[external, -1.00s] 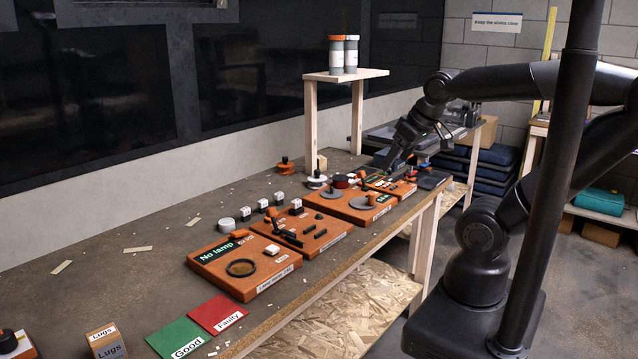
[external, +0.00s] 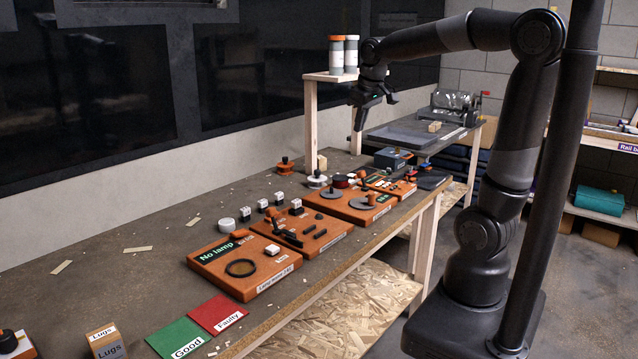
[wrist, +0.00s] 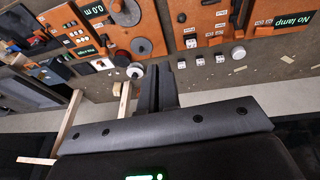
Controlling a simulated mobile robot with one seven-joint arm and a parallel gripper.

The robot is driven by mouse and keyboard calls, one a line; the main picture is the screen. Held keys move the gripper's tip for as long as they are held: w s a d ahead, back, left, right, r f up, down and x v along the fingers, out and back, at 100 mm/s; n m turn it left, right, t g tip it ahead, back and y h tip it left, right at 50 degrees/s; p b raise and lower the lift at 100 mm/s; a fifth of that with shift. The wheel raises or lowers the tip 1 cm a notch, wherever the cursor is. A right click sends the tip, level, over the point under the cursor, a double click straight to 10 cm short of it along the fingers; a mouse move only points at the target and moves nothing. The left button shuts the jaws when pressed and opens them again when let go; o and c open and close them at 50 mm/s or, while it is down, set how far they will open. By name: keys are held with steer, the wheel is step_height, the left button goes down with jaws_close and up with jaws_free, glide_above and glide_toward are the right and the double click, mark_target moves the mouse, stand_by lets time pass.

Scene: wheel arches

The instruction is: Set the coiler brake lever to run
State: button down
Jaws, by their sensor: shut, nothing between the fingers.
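An orange board with grey discs (external: 340,207) and a green readout stands on the bench and may be the coiler. It also shows in the wrist view (wrist: 157,26), where its readout looks like "0.0 m". No part is clear enough to be called the brake lever, and its setting cannot be told.
A smaller orange board (external: 402,191) with several small controls lies beyond. Nearer are a board with black parts (external: 330,240) and a "No lamp" board (external: 215,273). The wooden shelf (external: 318,77) carries two canisters close to my gripper. A grey tray (external: 405,137) lies behind.

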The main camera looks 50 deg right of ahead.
mark_target(363, 180)
steer(key=w+d+f+g, duration=0.2)
steer(key=w+d+f, duration=0.2)
steer(key=w+d, duration=0.7)
steer(key=w+d+f+g+y, duration=0.1)
steer(key=w+d+f, duration=0.8)
steer(key=d+f, duration=0.2)
steer(key=shift+w+d+f+g, duration=0.3)
steer(key=shift+w+d+g, duration=0.1)
steer(key=shift+d, duration=0.45)
steer(key=f, duration=0.9)
steer(key=shift+s+f, duration=0.25)
steer(key=shift+s, duration=0.45)
steer(key=shift+s+r, duration=0.3)
steer(key=shift+s, duration=0.45)
steer(key=shift+s+r, duration=0.25)
steer(key=shift+s, duration=0.45)
steer(key=shift+s, duration=0.1)
